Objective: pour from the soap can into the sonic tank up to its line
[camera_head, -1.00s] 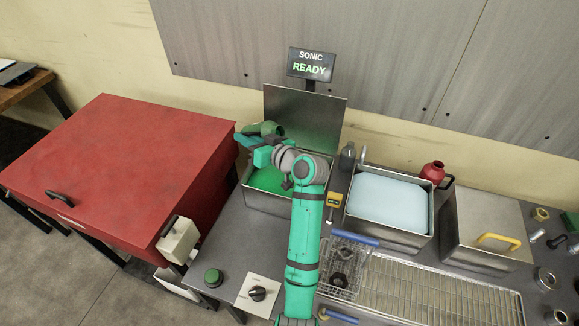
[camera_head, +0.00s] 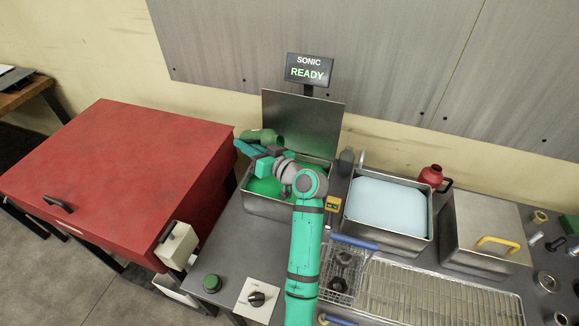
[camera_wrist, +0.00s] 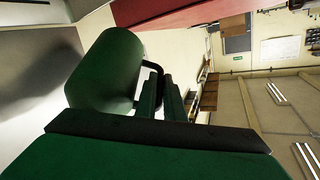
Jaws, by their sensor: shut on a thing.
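The green soap can (camera_head: 262,137) lies tilted well over, above the back left of the sonic tank (camera_head: 268,207), its dark mouth facing right. My gripper (camera_head: 252,150) is shut on the can's handle. In the wrist view the can (camera_wrist: 105,72) fills the left, and its dark handle sits at my fingers (camera_wrist: 162,97). Green liquid (camera_head: 262,187) shows inside the steel tank, partly hidden by my arm. I cannot make out a stream or the fill line. The sonic display (camera_head: 309,69) reads READY.
An upright lid (camera_head: 305,120) stands behind the tank. A red cabinet (camera_head: 120,175) is at left. A knob (camera_head: 257,297) and green button (camera_head: 212,283) are in front.

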